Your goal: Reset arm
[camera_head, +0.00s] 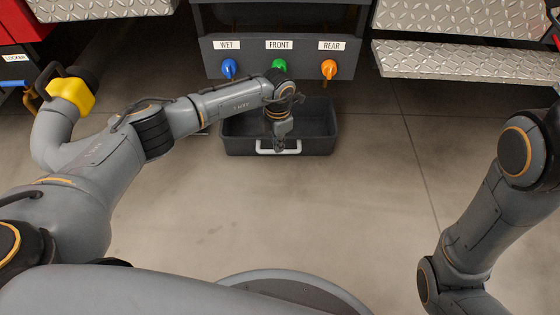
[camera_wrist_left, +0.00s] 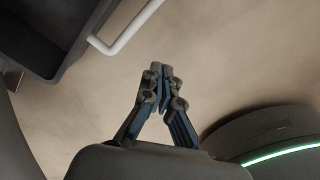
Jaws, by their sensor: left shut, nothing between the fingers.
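My left gripper (camera_head: 279,146) is shut and empty in the head view. It points down in front of the dark bin and overlaps the bin's white handle in the picture. In the left wrist view the left gripper's fingertips (camera_wrist_left: 162,72) meet over bare floor, apart from the white handle (camera_wrist_left: 125,28). My right arm comes in at the right of the head view, bent downward, and its gripper is out of view.
The dark bin (camera_head: 322,144) sits on the floor below a panel with a blue WET knob (camera_head: 229,68), a green FRONT knob (camera_head: 279,65) and an orange RARE-looking REAR knob (camera_head: 329,69). The floor in front is clear.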

